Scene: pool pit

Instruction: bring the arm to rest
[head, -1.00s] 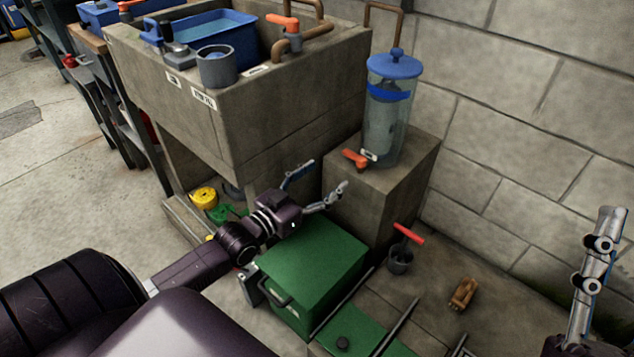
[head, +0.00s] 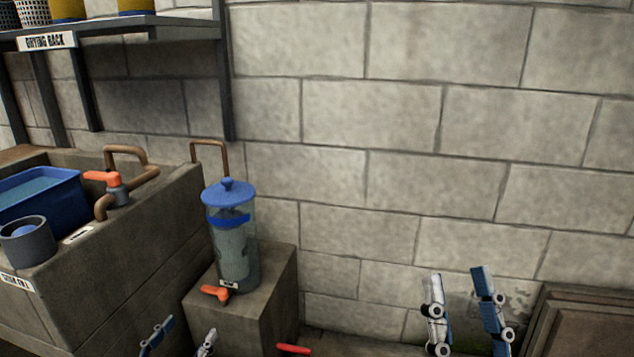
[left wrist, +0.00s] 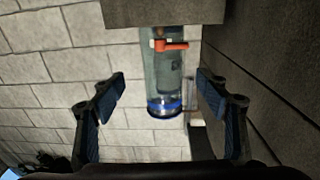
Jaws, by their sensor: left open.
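My left gripper (head: 180,336) shows at the bottom edge of the head view, only its two fingertips visible, apart and empty. In the left wrist view my left gripper (left wrist: 160,92) is open, with its fingers at either side of the picture and nothing held. A clear canister (head: 236,250) with a blue lid appears between the fingers there, beyond them. My right gripper (head: 461,285) stands at the lower right of the head view, fingers pointing up, spread apart with nothing between them. The rest of both arms is out of the head view.
The canister stands on a concrete block (head: 270,300), its orange tap facing front. A concrete sink (head: 130,255) with a blue basin (head: 45,200) and grey cup (head: 28,243) is at left. A drying rack (head: 130,22) hangs above. Brown panels (head: 590,325) lean at lower right.

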